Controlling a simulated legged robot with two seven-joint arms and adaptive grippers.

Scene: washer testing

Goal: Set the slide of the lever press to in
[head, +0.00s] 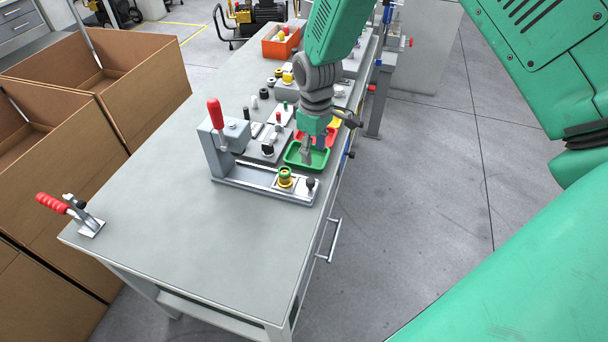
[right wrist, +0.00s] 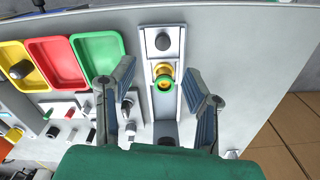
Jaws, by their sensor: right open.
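The lever press (head: 220,145) stands on the bench with its red handle (head: 215,112) up. Its slide track (head: 250,182) runs right from the column. The slide's dark knob (head: 310,184) is at the track's outer end, with a yellow-and-green ringed part (head: 285,177) beside it, clear of the column. In the right wrist view the knob (right wrist: 162,42) and ringed part (right wrist: 164,80) show in the track. My right gripper (head: 328,141) is open and empty, above the green tray near the slide. In its wrist view the fingers (right wrist: 158,78) flank the track. My left gripper is not in view.
Green (head: 293,161), red and yellow trays lie behind the press, beside small fittings. A red-handled toggle clamp (head: 80,215) sits at the bench's left corner. Cardboard boxes (head: 60,150) stand left of the bench. The bench top (head: 190,240) in front is clear.

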